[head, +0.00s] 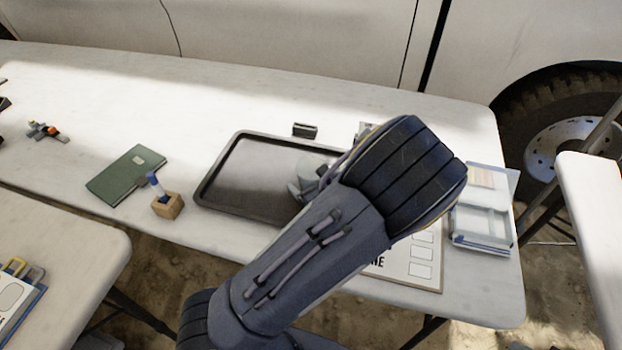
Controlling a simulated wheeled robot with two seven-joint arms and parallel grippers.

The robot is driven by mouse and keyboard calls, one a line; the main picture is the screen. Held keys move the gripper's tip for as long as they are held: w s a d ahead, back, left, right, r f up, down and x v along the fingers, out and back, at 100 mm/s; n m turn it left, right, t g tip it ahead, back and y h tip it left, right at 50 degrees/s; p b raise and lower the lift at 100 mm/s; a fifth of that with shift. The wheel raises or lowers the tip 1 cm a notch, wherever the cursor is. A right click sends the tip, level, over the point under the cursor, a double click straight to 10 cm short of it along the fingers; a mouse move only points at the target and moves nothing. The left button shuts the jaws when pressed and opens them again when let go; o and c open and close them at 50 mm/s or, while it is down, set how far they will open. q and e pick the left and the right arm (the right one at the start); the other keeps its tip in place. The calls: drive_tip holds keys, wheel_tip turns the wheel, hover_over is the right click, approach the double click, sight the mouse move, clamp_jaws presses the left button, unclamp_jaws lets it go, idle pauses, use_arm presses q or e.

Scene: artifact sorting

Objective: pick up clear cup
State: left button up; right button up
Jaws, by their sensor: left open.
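A dark tray (250,178) lies on the white table. A pale, see-through shape, which looks like the clear cup (311,163), is at the tray's right part, largely hidden behind my left gripper and wrist. My left gripper (302,189) is over the right part of the tray, at or just in front of this shape. Its fingers are small in view and partly covered by my forearm, and they are open. I cannot tell whether they touch the cup. My right gripper is not in view.
Left of the tray are a wooden pen holder (167,206) and a green book (126,175). A small dark box (305,130) stands behind the tray. A printed board (415,262) and clear containers (482,222) are at right.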

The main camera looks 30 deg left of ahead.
use_arm(q)
drive_tip(key=shift+c, duration=0.4)
drive_tip(key=c, duration=1)
drive_tip(key=shift+o, duration=0.2)
drive_tip(key=shift+r, duration=0.1)
